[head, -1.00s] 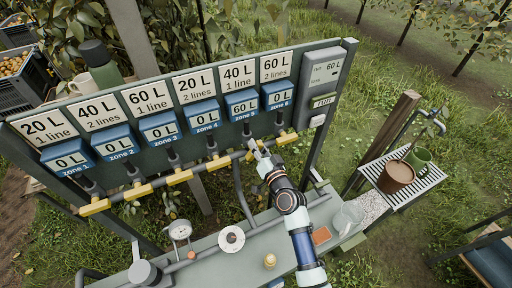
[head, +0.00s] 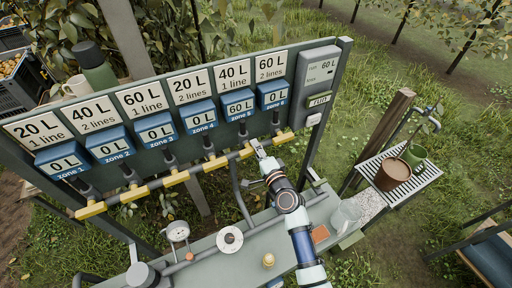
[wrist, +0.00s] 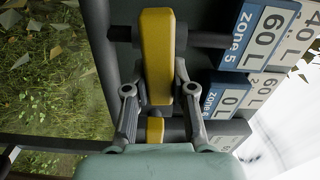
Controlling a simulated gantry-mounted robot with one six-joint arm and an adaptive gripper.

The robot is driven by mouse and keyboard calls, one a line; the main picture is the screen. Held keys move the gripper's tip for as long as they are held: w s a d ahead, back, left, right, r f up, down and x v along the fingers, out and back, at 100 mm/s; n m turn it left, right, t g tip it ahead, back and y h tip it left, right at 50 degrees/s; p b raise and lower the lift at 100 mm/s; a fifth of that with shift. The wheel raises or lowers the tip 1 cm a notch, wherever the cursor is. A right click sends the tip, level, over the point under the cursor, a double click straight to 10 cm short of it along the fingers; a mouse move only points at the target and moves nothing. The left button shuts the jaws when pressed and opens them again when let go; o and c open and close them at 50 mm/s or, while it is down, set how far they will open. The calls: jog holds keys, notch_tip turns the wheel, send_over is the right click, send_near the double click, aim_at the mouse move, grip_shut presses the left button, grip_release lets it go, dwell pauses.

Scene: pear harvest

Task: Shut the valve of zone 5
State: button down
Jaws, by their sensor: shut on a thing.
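In the head view my gripper (head: 257,147) is at the pipe below the zone 5 counter (head: 239,106), which reads 60 L. My fingers partly hide the handle in the head view.
The zone 6 handle (head: 284,137) is close on the right and the zone 4 handle (head: 216,163) on the left. A meter box (head: 319,75) reading 60 L is at the board's right end. A bench (head: 205,255) with gauges stands below the pipe.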

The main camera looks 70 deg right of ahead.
jog(key=shift+f+m, duration=0.1)
jog(key=shift+m, duration=0.5)
jog(key=c, duration=1)
grip_release()
jog(key=shift+o, duration=0.2)
jog(key=v, duration=1.2)
